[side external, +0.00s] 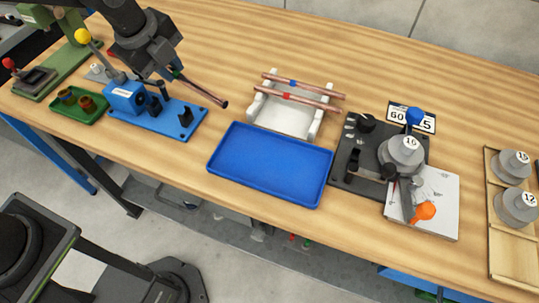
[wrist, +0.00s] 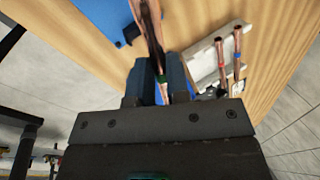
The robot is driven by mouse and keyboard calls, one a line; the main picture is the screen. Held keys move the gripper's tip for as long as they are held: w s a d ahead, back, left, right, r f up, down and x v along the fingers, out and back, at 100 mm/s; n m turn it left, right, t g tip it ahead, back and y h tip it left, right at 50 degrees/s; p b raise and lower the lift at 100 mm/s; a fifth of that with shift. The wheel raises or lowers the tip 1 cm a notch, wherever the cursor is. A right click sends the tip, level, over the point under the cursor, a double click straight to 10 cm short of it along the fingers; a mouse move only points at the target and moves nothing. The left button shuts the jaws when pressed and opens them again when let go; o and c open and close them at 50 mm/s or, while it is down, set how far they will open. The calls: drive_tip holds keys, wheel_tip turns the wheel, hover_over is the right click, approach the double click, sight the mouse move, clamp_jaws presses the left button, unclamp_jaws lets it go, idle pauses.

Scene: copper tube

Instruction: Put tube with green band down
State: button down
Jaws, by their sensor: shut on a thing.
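The copper tube with the green band (side external: 204,91) is held in my gripper (side external: 172,72) above the table, slanting down to the right in the side view. In the wrist view the tube (wrist: 149,24) runs up out of frame from between the fingers (wrist: 161,82), with its green band at the fingertips. My gripper is shut on it. A white rack (side external: 269,115) holds two other copper tubes, one with a blue band (side external: 308,86) and one with a red band (side external: 310,101). The rack also shows in the wrist view (wrist: 205,63).
A blue tray (side external: 270,188) lies empty in front of the rack. A blue-based fixture (side external: 160,119) and a green tray (side external: 76,118) stand at left. A black device with a grey weight (side external: 403,152) stands right of the rack. Bare wood lies behind the rack.

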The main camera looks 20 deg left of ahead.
drive_tip(key=d+f+m, duration=0.1)
drive_tip(key=d+f, duration=0.1)
drive_tip(key=d, duration=0.6)
hover_over(259, 152)
drive_tip(key=f, duration=0.6)
drive_tip(key=shift+s+a, duration=0.15)
drive_tip(key=shift+s, duration=0.25)
drive_tip(key=shift+f, duration=2.05)
drive_tip(key=c, duration=1.4)
unclamp_jaws()
drive_tip(key=shift+f, duration=0.2)
drive_tip(key=v, duration=1.2)
drive_tip(key=shift+a+r, duration=0.2)
drive_tip(key=shift+a, duration=0.05)
